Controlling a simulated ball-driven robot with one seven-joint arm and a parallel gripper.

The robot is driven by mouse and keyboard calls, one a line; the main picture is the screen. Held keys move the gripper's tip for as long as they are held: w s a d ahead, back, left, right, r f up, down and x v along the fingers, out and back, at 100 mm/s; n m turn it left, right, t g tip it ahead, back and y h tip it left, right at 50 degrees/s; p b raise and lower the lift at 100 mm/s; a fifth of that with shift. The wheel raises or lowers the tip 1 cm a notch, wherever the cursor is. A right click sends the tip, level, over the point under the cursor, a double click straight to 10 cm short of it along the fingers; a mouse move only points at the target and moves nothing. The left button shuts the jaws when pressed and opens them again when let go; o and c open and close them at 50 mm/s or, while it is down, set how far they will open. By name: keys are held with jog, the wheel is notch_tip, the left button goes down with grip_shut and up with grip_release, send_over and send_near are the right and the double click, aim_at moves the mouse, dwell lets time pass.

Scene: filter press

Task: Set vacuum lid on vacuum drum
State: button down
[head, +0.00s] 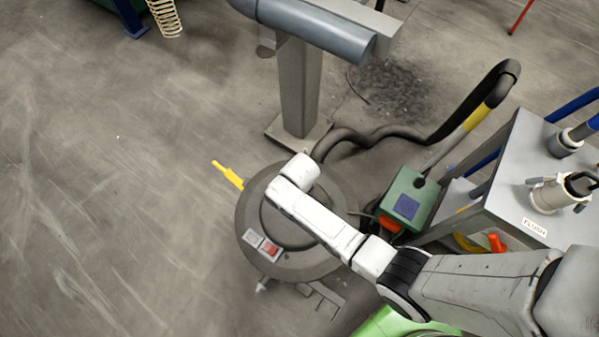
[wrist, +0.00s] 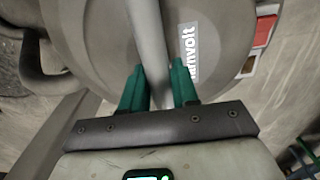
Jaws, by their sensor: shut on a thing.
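The vacuum lid (head: 250,215) is a round dark grey disc near the middle of the head view, with a red switch and a pale label near its front edge. In the head view my white arm covers the gripper and the lid's middle. The vacuum drum is hidden under the lid, and I cannot tell whether the two touch.
A black hose with a yellow band (head: 478,117) runs behind the lid. A green box (head: 408,197) and a grey cart (head: 510,165) stand at the right. A yellow piece (head: 228,175) sticks out at the left. A steel post (head: 298,90) stands behind. Left floor is clear.

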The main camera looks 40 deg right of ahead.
jog(key=shift+w, duration=0.1)
jog(key=c, duration=0.8)
grip_release()
jog(key=shift+s+f, duration=0.1)
jog(key=shift+s, duration=0.1)
notch_tip(320, 180, up, 11)
jog(key=shift+w+p, duration=0.15)
jog(key=shift+p, duration=0.5)
jog(key=s+d+r+m, duration=0.1)
jog(key=s+d+r, duration=0.1)
jog(key=s+r, duration=0.2)
jog(key=s+d+r+m, duration=0.1)
jog(key=s+d+r, duration=0.2)
jog(key=s, duration=0.4)
jog(key=s+d+r+m+t, duration=0.1)
jog(key=s+d+r+m, duration=0.1)
jog(key=s+r, duration=0.3)
jog(key=shift+s+d, duration=0.25)
jog(key=shift+d, duration=0.3)
